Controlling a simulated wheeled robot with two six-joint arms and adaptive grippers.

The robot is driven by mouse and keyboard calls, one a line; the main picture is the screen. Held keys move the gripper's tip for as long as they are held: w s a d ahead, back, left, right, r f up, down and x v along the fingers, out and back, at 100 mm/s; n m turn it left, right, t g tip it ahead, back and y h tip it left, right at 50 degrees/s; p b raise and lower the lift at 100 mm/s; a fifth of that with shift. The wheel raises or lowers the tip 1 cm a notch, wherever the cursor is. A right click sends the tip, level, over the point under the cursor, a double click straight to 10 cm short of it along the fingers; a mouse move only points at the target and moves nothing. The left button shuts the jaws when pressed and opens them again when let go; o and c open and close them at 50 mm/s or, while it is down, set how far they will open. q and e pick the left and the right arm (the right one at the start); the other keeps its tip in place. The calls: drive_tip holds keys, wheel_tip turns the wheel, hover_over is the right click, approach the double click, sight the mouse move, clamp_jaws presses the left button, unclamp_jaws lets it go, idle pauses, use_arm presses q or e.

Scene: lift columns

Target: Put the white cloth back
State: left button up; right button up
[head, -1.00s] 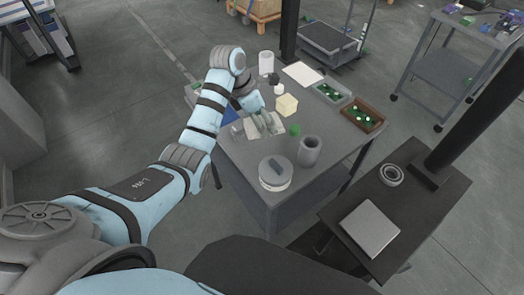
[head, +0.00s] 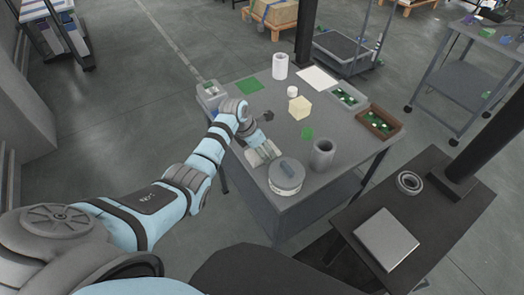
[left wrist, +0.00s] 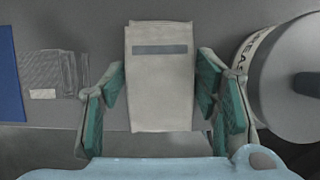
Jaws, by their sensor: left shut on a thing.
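The white cloth (left wrist: 160,100), a pale folded rectangle with a grey stripe, sits between the fingers of my left gripper (left wrist: 160,105) in the left wrist view. The gripper is shut on it. In the head view my left gripper (head: 262,153) is low over the near left part of the grey table (head: 345,165), just behind and left of a round tin (head: 286,180). The cloth is small and partly covered there, so I cannot tell whether it touches the table. My right gripper is not in view.
The tin (left wrist: 295,75) is close on the right in the wrist view; a grey mesh piece (left wrist: 48,72) and a blue sheet (left wrist: 10,75) lie left. A grey cylinder (head: 323,155), green squares (head: 250,87) and parts trays (head: 378,122) stand on the table. A black post (head: 305,35) rises behind.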

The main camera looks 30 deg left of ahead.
use_arm(q)
drive_tip(key=shift+f, duration=0.15)
drive_tip(key=o, duration=1.1)
drive_tip(key=p+v, duration=0.4)
drive_tip(key=v, duration=0.8)
